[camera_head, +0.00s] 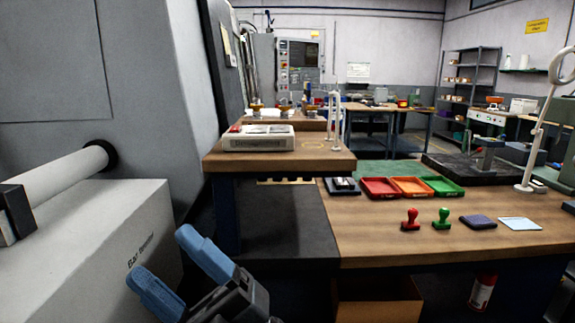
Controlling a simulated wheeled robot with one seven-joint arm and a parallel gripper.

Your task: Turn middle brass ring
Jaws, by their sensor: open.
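My gripper (164,256) is at the bottom left, with two blue fingers spread apart and nothing between them. It is in front of the white bar feeder and left of the benches. I cannot make out the brass rings for certain. Small brass-coloured items (256,105) stand on a bench in the background, too small to tell what they are. No ring is close to my gripper.
The white bar feeder (95,240) fills the lower left. A wooden bench (400,238) at right holds a red stamp (410,220), a green stamp (442,218) and coloured trays (410,187). A raised wooden bench (225,162) carries a white device (258,138). An open cardboard box (375,308) is below.

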